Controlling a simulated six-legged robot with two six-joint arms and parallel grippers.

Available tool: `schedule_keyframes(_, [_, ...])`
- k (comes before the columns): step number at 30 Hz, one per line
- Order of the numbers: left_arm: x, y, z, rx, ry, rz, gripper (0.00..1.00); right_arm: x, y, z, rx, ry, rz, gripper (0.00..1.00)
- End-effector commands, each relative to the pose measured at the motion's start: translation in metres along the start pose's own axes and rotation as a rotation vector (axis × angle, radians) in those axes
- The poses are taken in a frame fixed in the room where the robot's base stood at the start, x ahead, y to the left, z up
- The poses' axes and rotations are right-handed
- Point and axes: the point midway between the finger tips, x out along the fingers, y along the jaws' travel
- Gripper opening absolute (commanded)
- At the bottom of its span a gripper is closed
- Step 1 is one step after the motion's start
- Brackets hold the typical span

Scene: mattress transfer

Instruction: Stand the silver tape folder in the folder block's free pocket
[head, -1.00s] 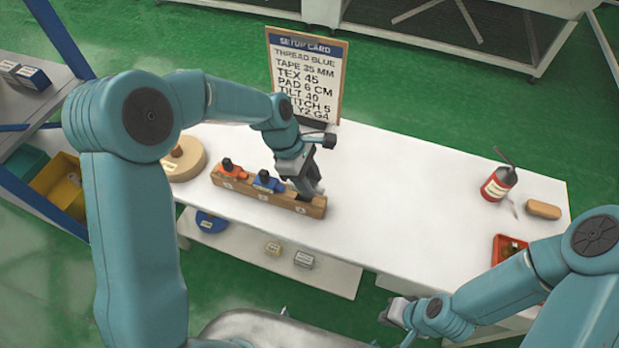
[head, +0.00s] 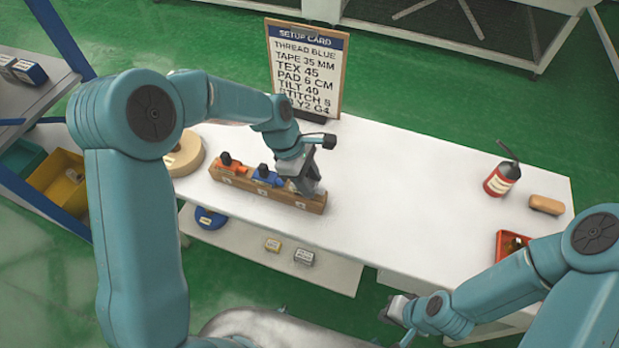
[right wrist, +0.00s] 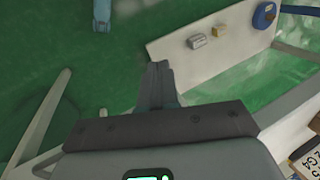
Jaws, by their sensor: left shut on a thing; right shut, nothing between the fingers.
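The wooden folder block (head: 228,179) lies on the white table. An orange-red folder (head: 233,164) stands in its left pocket and a blue folder (head: 266,176) in its middle one. My left gripper (head: 306,188) is over the block's right end, pointing down and shut on a grey thing, apparently the silver tape folder. The folder is hard to tell apart from the grey fingers, and the right pocket is hidden. My right gripper (head: 392,311) is shut and empty in front of the table; its closed fingers show in the right wrist view (right wrist: 160,75).
A setup card (head: 306,70) stands behind the block. A round tan disc (head: 184,155) lies left of it. A red bottle (head: 501,180), a brown block (head: 546,205) and a red tray (head: 502,246) are at the right. Small boxes (head: 303,257) sit on the lower shelf. The table's middle is clear.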

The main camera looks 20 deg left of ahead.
Motion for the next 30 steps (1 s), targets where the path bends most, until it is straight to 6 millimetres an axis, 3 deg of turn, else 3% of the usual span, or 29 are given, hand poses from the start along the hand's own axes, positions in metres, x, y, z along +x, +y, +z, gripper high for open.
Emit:
schedule_keyframes(24, [0.020, 0.000, -0.008, 0.000, 0.000, 0.000, 0.00, 0.013, 0.005, 0.000, 0.000, 0.000, 0.000, 0.00])
schedule_keyframes(25, [0.019, 0.000, -0.008, 0.000, 0.000, 0.000, 0.42, 0.013, 0.005, 0.000, 0.000, 0.000, 0.000, 0.00])
schedule_keyframes(27, [0.019, 0.000, -0.008, 0.000, 0.000, 0.001, 0.65, 0.013, 0.004, 0.000, 0.000, 0.000, 0.000, 0.00])
schedule_keyframes(30, [0.019, 0.000, -0.008, 0.000, 0.000, 0.001, 0.69, 0.013, 0.004, 0.000, 0.000, 0.000, 0.000, 0.00])
